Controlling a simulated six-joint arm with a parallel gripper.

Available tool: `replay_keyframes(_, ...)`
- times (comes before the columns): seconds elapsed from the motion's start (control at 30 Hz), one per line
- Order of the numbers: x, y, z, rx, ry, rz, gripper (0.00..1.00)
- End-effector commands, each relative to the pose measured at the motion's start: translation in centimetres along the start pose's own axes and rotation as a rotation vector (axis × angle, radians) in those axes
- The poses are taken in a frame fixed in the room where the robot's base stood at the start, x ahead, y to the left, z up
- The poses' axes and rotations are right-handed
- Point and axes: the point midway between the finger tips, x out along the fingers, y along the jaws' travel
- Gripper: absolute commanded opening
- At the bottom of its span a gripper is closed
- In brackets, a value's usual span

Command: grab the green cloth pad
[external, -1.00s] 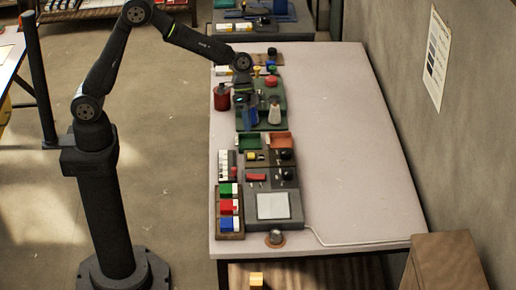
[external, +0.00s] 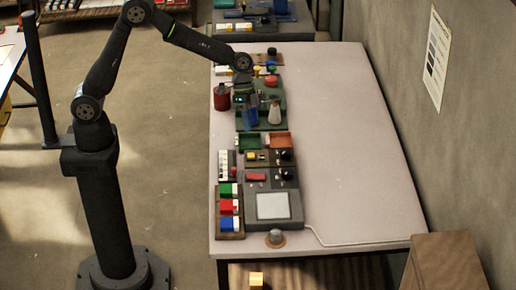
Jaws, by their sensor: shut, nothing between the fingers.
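My gripper (external: 246,104) hangs from the wrist over the far left part of the table, pointing down above a green area. It is small here, and its fingers appear closed with no cloth visible in them. I cannot tell whether this is the green cloth pad or a board. The gripper and nearby items hide part of it, and contact cannot be judged.
Green and orange trays (external: 279,140), colored blocks (external: 229,207) and a grey device (external: 273,223) line the left edge. The table's right side (external: 345,150) is clear.

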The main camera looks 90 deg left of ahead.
Motion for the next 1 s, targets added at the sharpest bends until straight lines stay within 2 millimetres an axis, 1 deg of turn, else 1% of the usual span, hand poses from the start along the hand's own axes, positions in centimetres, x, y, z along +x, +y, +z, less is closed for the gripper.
replay_keyframes(0.03, 0.0, 0.0, 0.0, 0.0, 0.0, 0.0, 0.0)
replay_keyframes(0.07, 0.0, 0.0, 0.0, 0.0, 0.0, 0.0, 0.06)
replay_keyframes(0.1, 0.0, 0.0, 0.0, 0.0, 0.0, 0.0, 0.14)
replay_keyframes(0.27, 0.0, 0.0, 0.0, 0.0, 0.0, 0.0, 0.45)
replay_keyframes(0.3, 0.0, 0.0, 0.0, 0.0, 0.0, 0.0, 0.53)
replay_keyframes(0.4, 0.0, 0.0, 0.0, 0.0, 0.0, 0.0, 0.71)
replay_keyframes(0.67, 0.0, 0.1, 0.0, 0.0, -0.001, -0.001, 0.71)
replay_keyframes(0.77, 0.3, 0.9, 0.0, -0.009, -0.02, -0.011, 0.71)
replay_keyframes(0.87, 1.0, 3.0, 0.2, -0.039, -0.064, -0.044, 0.71)
replay_keyframes(1.0, 2.4, 7.3, 0.8, -0.112, -0.143, -0.141, 0.71)
